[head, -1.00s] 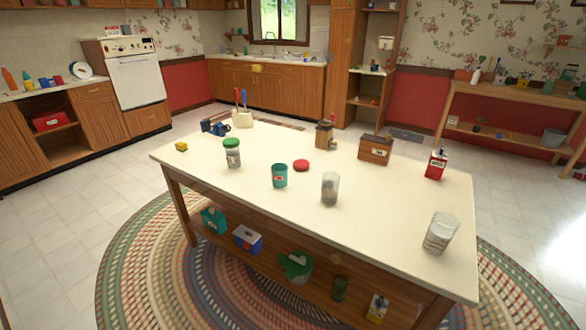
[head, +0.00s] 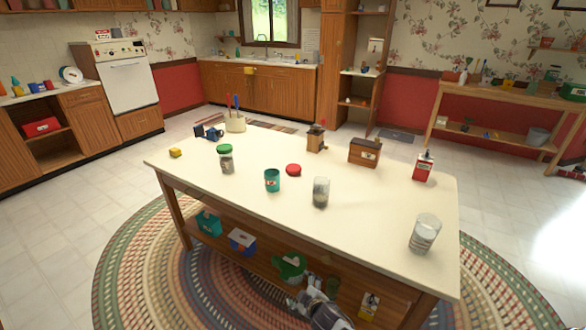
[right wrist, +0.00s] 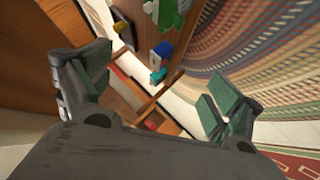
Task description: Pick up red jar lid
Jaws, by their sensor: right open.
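The red jar lid (head: 293,170) lies flat on the cream tabletop (head: 385,225), a little left of the table's middle. It is between the teal cup (head: 272,180) and the wooden grinder (head: 316,138). My right gripper (head: 322,312) comes in at the bottom of the head view, in front of the table's lower shelf and well below the tabletop. In the right wrist view its two fingers (right wrist: 155,98) are spread wide with nothing between them. The lid cannot be made out in the right wrist view. My left gripper is in neither view.
A clear glass (head: 321,192) stands in front of the lid, to its right. A green-lidded jar (head: 226,160) stands to the left, and another glass (head: 424,234) near the right end. A wooden box (head: 365,152) and red tin (head: 423,167) stand behind. The front right tabletop is mostly clear.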

